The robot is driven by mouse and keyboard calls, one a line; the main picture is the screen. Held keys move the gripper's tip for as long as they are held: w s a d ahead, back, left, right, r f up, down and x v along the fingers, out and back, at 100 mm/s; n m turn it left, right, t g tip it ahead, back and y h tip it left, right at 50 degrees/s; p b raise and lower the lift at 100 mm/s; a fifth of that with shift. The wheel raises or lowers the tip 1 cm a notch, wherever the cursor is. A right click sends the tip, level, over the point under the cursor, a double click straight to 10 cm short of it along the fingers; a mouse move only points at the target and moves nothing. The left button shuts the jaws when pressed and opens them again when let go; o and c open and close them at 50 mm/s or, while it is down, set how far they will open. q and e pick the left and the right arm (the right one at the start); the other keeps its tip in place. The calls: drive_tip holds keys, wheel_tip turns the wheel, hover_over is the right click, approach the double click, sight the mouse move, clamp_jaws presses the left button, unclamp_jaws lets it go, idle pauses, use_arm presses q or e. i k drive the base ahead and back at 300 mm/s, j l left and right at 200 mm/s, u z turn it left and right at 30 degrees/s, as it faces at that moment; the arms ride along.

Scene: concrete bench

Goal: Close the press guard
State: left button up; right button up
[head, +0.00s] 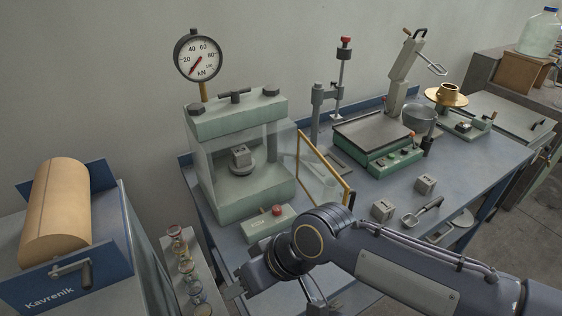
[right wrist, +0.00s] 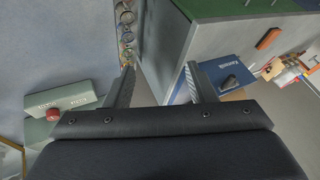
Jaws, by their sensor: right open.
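The green press (head: 240,165) stands at the left of the bench with a small grey block on its lower platen. Its guard (head: 325,165), a clear panel in a yellow frame, stands swung open at the press's right front side. A corner of a yellow frame (right wrist: 12,150) shows at the lower left of the right wrist view. My right gripper (head: 236,292) is low at the front left of the bench, in front of the press and apart from the guard. In the right wrist view its fingers (right wrist: 160,88) are spread and empty. My left gripper is out of view.
A green control box with a red button (head: 276,210) sits before the press, close to my right gripper. Marked grey blocks (head: 383,210), a scoop (head: 424,212) and a green scale (head: 375,135) lie to the right. Small jars (head: 186,266) line a shelf at left.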

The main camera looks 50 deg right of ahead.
sight(347, 191)
drive_tip(key=k+l, duration=0.55)
drive_tip(key=k, duration=0.25)
drive_tip(key=l, duration=0.8)
drive_tip(key=i+l+z, duration=0.1)
drive_tip(key=l, duration=0.7)
